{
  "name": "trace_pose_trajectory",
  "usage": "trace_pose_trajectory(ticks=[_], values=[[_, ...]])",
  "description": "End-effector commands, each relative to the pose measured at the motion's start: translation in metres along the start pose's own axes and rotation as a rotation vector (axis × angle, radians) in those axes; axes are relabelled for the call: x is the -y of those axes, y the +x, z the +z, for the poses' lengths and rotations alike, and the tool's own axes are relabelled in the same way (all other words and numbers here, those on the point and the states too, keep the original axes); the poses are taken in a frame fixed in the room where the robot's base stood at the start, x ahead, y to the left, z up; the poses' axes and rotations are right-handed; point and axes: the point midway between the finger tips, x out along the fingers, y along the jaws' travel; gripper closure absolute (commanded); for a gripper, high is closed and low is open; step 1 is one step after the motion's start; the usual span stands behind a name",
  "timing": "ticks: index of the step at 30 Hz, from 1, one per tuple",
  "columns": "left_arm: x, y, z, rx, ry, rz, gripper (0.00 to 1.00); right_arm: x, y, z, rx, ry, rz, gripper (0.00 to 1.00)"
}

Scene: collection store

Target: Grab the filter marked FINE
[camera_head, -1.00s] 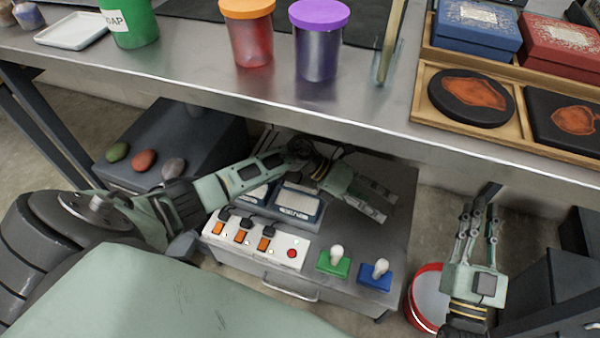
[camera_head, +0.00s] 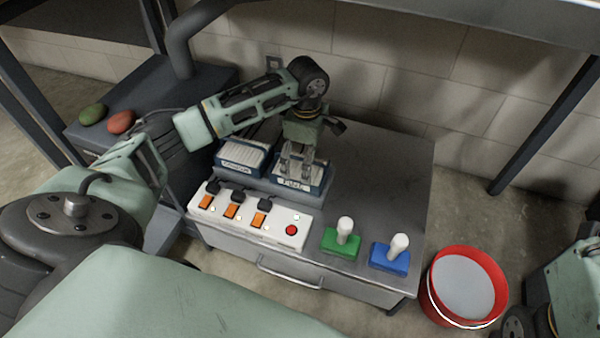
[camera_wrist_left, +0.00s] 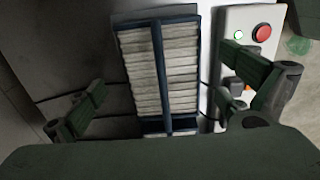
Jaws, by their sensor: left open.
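The filter marked FINE (camera_head: 293,185) is a blue-framed block with pale pleats, on the low grey cabinet behind the white switch panel. My left gripper (camera_head: 296,163) is open and points down at it from just above, partly covering its top. In the left wrist view a blue-framed pleated filter (camera_wrist_left: 163,75) lies between the two spread fingers of the gripper (camera_wrist_left: 168,98), with space on both sides. A second filter (camera_head: 242,158), with a label that seems to read COARSE, sits to its left. My right gripper is out of view.
The white switch panel (camera_head: 250,217) with orange switches and a red button lies in front of the filters. Green (camera_head: 341,243) and blue (camera_head: 390,257) bases with white knobs stand to the right. A red bucket (camera_head: 430,300) is on the floor. The cabinet top (camera_head: 385,165) is clear at right.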

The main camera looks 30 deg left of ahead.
Motion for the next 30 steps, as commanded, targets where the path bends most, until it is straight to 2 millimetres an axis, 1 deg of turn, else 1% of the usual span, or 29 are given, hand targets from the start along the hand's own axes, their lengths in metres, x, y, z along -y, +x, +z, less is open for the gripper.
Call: trace_pose_trajectory(ticks=[1, 7, 10, 17, 30], values=[[0.003, 0.013, -0.001, 0.000, 0.000, -0.003, 0.03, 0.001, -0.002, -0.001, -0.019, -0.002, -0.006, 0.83], [0.005, 0.037, -0.003, 0.000, -0.001, -0.002, 0.03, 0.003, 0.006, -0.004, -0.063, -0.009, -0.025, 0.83], [0.005, 0.042, -0.003, 0.001, -0.001, -0.002, 0.03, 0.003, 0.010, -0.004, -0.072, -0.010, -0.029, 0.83], [0.005, 0.041, -0.003, 0.001, -0.001, -0.001, 0.03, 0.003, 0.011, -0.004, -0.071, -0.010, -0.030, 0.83], [0.005, 0.041, -0.003, 0.001, -0.001, -0.001, 0.41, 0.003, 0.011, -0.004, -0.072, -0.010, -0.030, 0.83]])
